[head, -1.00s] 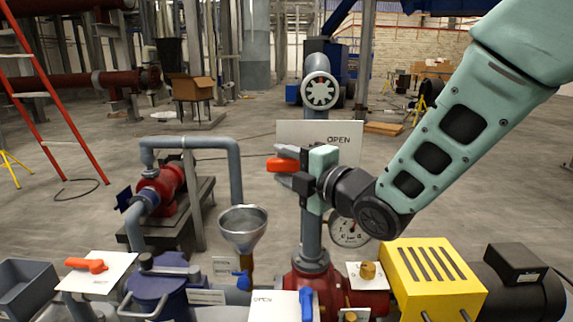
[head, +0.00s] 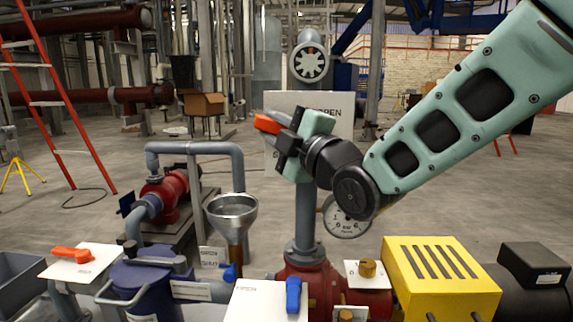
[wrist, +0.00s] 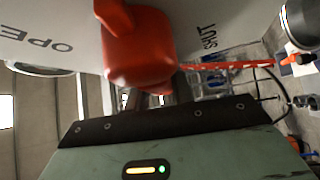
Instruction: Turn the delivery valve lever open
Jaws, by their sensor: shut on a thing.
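The delivery valve lever is red-orange (head: 262,126) and sits in front of a white plate (head: 350,105) on the upright grey pipe. It points left and slightly up, tilted from level. My gripper (head: 270,125) is shut on the lever from the right, its fingers largely hiding it. In the wrist view, the red lever (wrist: 138,50) fills the top centre, with OPE legible on the plate to its left and SHUT to its right. The head view shows the word OPEN at the plate's upper right. The lever's pivot is hidden.
A pressure gauge (head: 346,218) is below my arm. A funnel (head: 232,213), a blue lever (head: 293,295), a yellow slotted guard (head: 440,270) and an orange lever (head: 71,254) stand lower down. Open floor lies behind the pipework.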

